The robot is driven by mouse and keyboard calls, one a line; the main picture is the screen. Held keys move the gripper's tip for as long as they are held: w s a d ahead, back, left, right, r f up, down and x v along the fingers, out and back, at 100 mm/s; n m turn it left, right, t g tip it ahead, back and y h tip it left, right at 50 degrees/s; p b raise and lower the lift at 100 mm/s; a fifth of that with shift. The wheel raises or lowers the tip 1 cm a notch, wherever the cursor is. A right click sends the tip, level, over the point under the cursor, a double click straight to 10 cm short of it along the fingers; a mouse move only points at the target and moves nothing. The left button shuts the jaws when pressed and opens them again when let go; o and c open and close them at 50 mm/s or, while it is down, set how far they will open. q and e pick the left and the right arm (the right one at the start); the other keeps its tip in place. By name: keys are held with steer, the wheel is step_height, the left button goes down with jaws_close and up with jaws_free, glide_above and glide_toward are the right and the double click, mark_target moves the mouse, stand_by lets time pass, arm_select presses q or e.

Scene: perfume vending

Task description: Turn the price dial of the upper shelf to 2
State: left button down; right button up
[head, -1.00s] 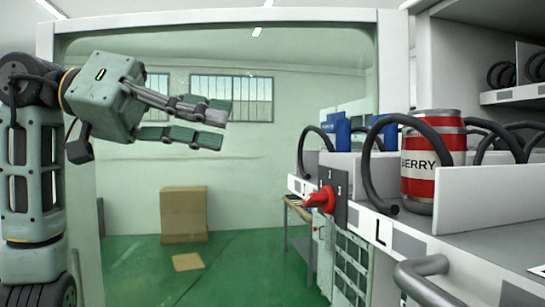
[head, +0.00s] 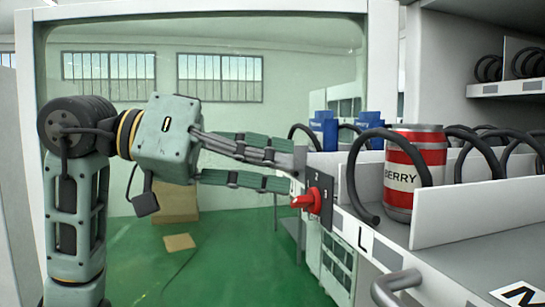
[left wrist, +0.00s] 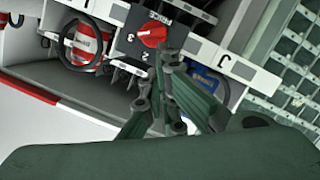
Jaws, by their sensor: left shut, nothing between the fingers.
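The red price dial (head: 305,201) sits on a dark plate (head: 322,192) at the front left of the shelf with the cans. It shows in the left wrist view (left wrist: 152,36), where the plate's lettering appears upside down. I cannot tell clearly which number it points to. My left gripper (head: 289,168) is shut and empty, beside and slightly above the dial, apart from it as far as I can see. In the left wrist view its fingers (left wrist: 172,75) end close below the dial. My right gripper is not in view.
A grey handle (head: 397,283) sticks out below. A cardboard box (head: 176,205) stands on the green floor behind my arm.

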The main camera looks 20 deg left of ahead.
arm_select(q)
steer(key=shift+d+f, duration=0.1)
steer(key=shift+d, duration=0.05)
stand_by(0.3)
steer(key=shift+f+b, duration=0.25)
steer(key=shift+b, duration=0.1)
steer(key=shift+w+f+n, duration=0.1)
steer(key=shift+n, duration=0.2)
steer(key=shift+f+n+h+b, duration=0.3)
steer(key=shift+b, duration=0.1)
steer(key=n+b, duration=0.1)
steer(key=f+n+b, duration=0.1)
steer(key=w+n+h+b, duration=0.1)
steer(key=shift+a+f+n+g, duration=0.3)
steer(key=shift+a+n+g, duration=0.1)
steer(key=n+b, duration=0.2)
steer(key=f+n+h+b, duration=0.1)
steer(key=n+b, duration=0.1)
steer(key=shift+a+f, duration=0.1)
steer(key=shift+f, duration=0.3)
